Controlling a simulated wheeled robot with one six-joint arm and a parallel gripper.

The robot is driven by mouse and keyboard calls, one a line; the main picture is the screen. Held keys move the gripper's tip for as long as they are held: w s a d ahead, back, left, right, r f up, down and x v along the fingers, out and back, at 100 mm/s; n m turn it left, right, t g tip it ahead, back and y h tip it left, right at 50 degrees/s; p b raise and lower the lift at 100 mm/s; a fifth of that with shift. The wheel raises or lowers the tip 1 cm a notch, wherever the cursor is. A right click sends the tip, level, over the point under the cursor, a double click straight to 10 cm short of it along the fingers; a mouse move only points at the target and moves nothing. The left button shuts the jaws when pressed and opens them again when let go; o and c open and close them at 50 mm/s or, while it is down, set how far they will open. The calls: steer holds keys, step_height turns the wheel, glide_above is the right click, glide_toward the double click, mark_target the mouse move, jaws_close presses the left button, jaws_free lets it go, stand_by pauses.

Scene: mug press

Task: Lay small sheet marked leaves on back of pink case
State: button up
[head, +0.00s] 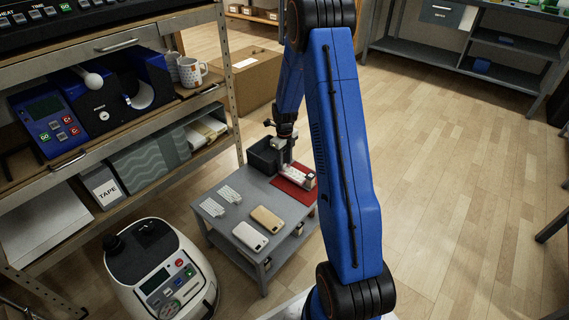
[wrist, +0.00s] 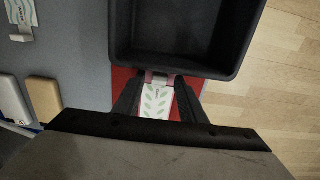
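The small sheet marked leaves (wrist: 157,101) is white with green leaf prints. In the wrist view it lies between the two fingers of my gripper (wrist: 160,83). Pink edges of the pink case (wrist: 149,76) show at its far end, over the red mat (wrist: 207,82). In the head view the case (head: 299,176) is a small pink and white shape on the red mat (head: 294,188), with my gripper (head: 288,167) low over its left end. I cannot tell whether the fingers pinch the sheet or stand apart beside it, or whether the sheet touches the case.
A black bin (head: 263,157) stands right behind the mat, close to my gripper. A white case (head: 250,236) and a tan case (head: 267,219) lie on the grey table (head: 240,213). White holders (head: 213,207) are at its left. A shelf rack stands at the left.

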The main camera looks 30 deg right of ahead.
step_height(320, 180, up, 11)
steer(key=s+a+r+n+t, duration=0.1)
steer(key=s+a+r+n, duration=0.25)
steer(key=r, duration=0.25)
steer(key=s+a+r+n, duration=0.2)
steer(key=s+r+n, duration=0.15)
steer(key=r, duration=0.25)
steer(key=s+a+r+n+t, duration=0.1)
steer(key=s+a+r+n, duration=0.45)
steer(key=s+n, duration=0.35)
steer(key=s+a+r+n+t, duration=0.1)
steer(key=s+a+r+n, duration=0.5)
steer(key=s, duration=0.5)
steer(key=s+a+n+t, duration=0.1)
steer(key=s+n, duration=0.9)
steer(key=s, duration=0.2)
steer(key=shift+s+a+r+t, duration=0.25)
steer(key=shift+s+t, duration=0.15)
